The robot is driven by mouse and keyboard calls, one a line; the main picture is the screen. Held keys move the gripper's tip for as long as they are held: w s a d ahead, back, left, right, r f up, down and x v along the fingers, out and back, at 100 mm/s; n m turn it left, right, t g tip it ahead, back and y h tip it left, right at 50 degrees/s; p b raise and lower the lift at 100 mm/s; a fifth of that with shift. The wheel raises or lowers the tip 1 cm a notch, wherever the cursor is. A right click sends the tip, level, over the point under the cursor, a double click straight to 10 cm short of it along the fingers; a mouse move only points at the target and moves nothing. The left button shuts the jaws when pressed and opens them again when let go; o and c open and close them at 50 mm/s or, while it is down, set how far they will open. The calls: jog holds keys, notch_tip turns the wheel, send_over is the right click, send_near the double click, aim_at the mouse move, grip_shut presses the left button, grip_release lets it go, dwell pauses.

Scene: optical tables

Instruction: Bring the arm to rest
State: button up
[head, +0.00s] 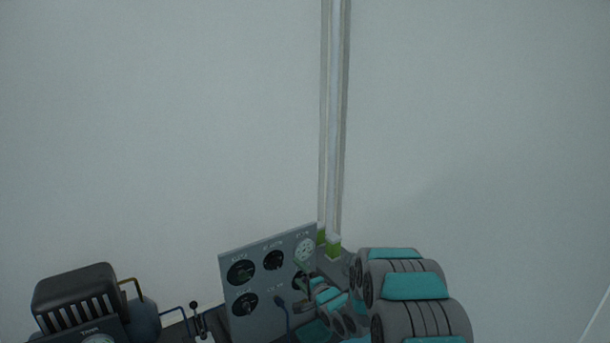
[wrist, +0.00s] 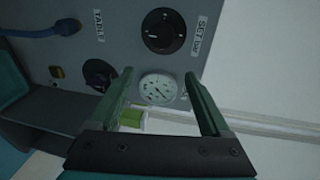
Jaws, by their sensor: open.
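My gripper (wrist: 159,74) shows in the wrist view with its two green fingers spread apart and nothing between them. It points at a grey control panel (wrist: 112,45), and a white round gauge (wrist: 156,89) shows between the fingers. In the head view my grey and teal arm reaches from the lower right toward the right side of the panel (head: 262,285). The gripper there is small and partly hidden by my arm. I cannot tell whether the fingers touch the panel.
The panel carries black dials (head: 241,272). A black vented machine (head: 75,290) stands at the lower left, with a small lever (head: 195,308) beside it. Vertical pipes (head: 334,130) with a green base rise behind the panel. The upper space before the pale wall is clear.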

jog(key=s+d+r+n+g+h, duration=0.3)
jog(key=s+d+r+g+h, duration=0.15)
jog(key=s+d, duration=0.45)
jog(key=s+d+r+n+g+h, duration=0.35)
jog(key=s+d+r, duration=0.3)
jog(key=s, duration=0.45)
jog(key=s+r+n+g, duration=0.1)
jog(key=s+g, duration=0.1)
jog(key=s, duration=1.1)
jog(key=s+d+r+n+g, duration=0.1)
jog(key=s+r+n+g, duration=0.1)
jog(key=s, duration=1.1)
jog(key=s+r+n+g, duration=0.2)
jog(key=s+g, duration=0.1)
jog(key=s, duration=1)
jog(key=shift+s+d+g, duration=0.35)
jog(key=shift+s+g, duration=0.05)
